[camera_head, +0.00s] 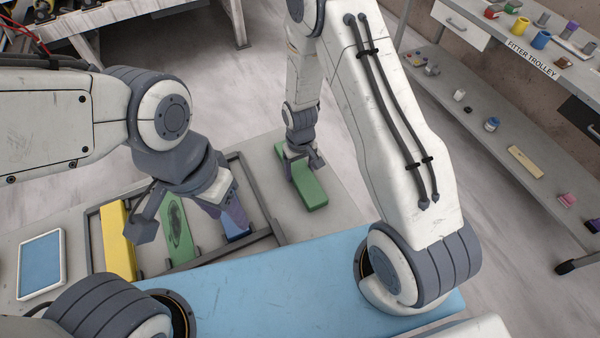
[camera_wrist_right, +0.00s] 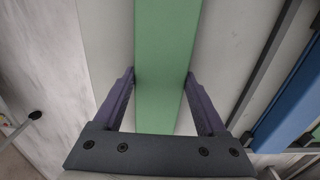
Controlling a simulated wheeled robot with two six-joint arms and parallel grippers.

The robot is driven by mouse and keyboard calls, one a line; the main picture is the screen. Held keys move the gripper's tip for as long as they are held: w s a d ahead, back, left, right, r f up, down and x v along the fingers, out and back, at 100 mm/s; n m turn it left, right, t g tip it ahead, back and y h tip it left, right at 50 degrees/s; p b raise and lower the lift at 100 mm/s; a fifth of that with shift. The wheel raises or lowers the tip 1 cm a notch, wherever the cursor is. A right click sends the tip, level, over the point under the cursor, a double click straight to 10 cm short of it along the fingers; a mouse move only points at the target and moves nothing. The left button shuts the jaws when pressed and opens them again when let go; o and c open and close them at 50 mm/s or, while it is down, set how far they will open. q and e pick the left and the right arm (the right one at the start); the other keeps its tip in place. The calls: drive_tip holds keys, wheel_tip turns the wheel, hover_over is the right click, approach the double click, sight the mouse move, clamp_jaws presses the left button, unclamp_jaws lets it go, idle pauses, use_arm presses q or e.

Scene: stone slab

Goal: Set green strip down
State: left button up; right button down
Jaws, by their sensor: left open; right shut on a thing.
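The green strip (camera_head: 312,194) is at the right of the dark frame, over the grey slab (camera_head: 343,190). My right gripper (camera_head: 303,162) is shut on it. In the right wrist view the strip (camera_wrist_right: 162,60) runs lengthwise between the two purple fingers of the gripper (camera_wrist_right: 160,103). I cannot tell whether its underside touches the slab. My left gripper (camera_head: 190,228) is open above the frame, its fingers apart over a second green piece with a dark oval mark (camera_head: 177,232) and a blue strip (camera_head: 236,229).
The dark frame (camera_head: 258,197) holds a yellow strip (camera_head: 117,243) at its left. A blue-faced tablet-like panel (camera_head: 40,265) lies at the left. A trolley (camera_head: 470,90) with small items stands at the right.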

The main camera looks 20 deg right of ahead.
drive_tip(key=shift+r, duration=0.1)
drive_tip(key=shift+f, duration=0.25)
unclamp_jaws()
drive_tip(key=shift+r, duration=0.1)
